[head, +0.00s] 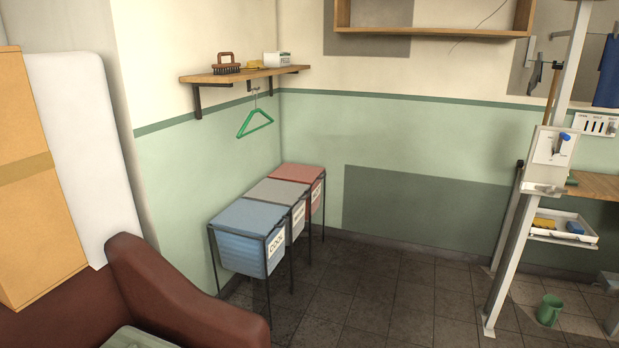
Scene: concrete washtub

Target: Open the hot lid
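Three lidded bins stand in a row on black metal legs along the left green wall. The red bin, whose lid (298,175) is closed, is the farthest one, in the corner; its label (316,194) is small, seems to read HOT and is partly hard to make out. The grey bin (275,192) is in the middle, with its lid shut. The blue bin (247,220), labelled COOL, is nearest, also with its lid shut. The front of the red bin is partly hidden by the nearer bins. Neither of my grippers is in view.
A brown curved armrest (180,295) and a cardboard box (35,180) fill the lower left. A wooden shelf (245,74) with a green hanger (254,122) is above the bins. Tiled floor (400,305) is clear right of them. A green mug (549,310) stands near a pale metal frame.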

